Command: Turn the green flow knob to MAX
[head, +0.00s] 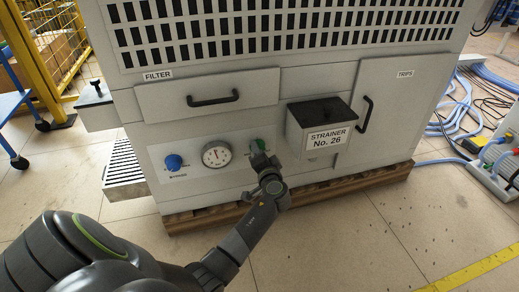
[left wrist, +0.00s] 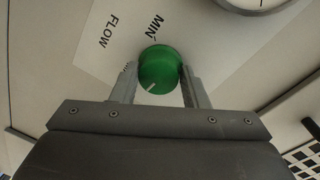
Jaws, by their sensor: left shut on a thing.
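The green flow knob (head: 257,146) is on the front panel of the grey cabinet, right of the round gauge. In the left wrist view the green knob (left wrist: 159,69) sits between the two fingers, with a white pointer line on its face. The printed words MIN and FLOW show beside it; no MAX label is visible. My left gripper (head: 262,160) reaches up to the knob and is shut on it; its fingertips (left wrist: 160,80) touch the knob's sides. My right gripper is not in view.
A blue bypass knob (head: 173,162) and a gauge (head: 216,154) are left of the green knob. A strainer box (head: 321,126) juts out at the right. Drawer handle (head: 213,99) is above. Blue hoses (head: 460,110) lie on the floor at right.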

